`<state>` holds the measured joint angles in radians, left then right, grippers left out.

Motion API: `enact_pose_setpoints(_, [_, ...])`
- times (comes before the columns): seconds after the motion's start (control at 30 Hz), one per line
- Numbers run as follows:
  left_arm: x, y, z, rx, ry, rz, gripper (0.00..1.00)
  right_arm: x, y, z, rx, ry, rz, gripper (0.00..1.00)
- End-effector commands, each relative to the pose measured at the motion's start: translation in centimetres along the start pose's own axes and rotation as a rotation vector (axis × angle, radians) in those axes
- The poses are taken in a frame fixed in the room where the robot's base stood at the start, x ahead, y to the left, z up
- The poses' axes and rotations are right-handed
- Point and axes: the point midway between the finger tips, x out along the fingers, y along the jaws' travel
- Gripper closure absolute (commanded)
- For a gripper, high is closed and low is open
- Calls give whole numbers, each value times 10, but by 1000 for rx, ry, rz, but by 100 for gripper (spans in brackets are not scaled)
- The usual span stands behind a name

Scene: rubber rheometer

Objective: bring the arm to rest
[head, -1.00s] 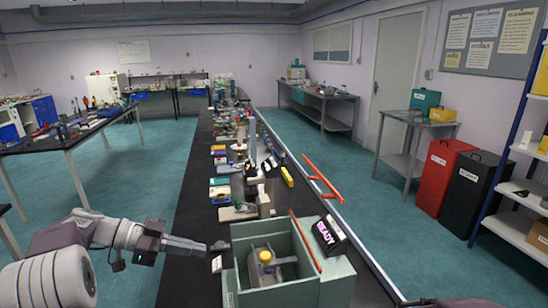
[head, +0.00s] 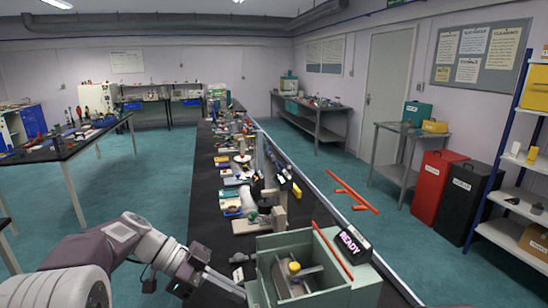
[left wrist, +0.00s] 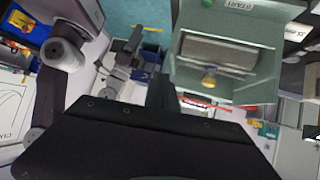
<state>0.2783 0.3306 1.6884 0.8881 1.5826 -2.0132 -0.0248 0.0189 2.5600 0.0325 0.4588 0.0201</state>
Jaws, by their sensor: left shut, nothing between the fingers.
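My left gripper (head: 238,290) is shut and empty. It points down and to the right, beside the left wall of the rheometer. The rheometer (head: 362,281) is a grey-green box with an open chamber. A yellow-topped piece (head: 294,267) sits inside the chamber. Its small black display (head: 352,243) reads READY. In the left wrist view, the narrow dark fingers (left wrist: 162,92) are together just left of the rheometer (left wrist: 262,28), with nothing visible between them. I cannot tell whether they touch it. My right gripper is not in view.
A long black bench (head: 205,185) runs away from me, crowded with small tools and parts behind the rheometer. A red bin (head: 435,188) and a black bin (head: 466,200) stand at right. The teal floor at left is open.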

Motion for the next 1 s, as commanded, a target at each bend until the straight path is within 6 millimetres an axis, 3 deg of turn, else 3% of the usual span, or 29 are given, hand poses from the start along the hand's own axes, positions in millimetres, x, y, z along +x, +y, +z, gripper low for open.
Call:
enact_pose_setpoints(0.1, [33,40,18,-173,-184,53,100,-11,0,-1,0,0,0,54])
enact_pose_setpoints(0.23, [56,87,75,-467,-476,-11,100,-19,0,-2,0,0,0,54])
enact_pose_setpoints(0.37, [51,121,146,-787,-723,-266,100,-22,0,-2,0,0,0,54])
enact_pose_setpoints(0.4, [47,125,166,-883,-757,-370,100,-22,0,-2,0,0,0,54])
enact_pose_setpoints(0.5, [38,123,198,-1088,-756,-606,100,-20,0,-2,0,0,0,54])
enact_pose_setpoints(0.7, [30,93,203,-1321,-594,-868,100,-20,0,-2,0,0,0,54])
enact_pose_setpoints(1.0, [30,93,203,-1366,-576,-886,100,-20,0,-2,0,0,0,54])
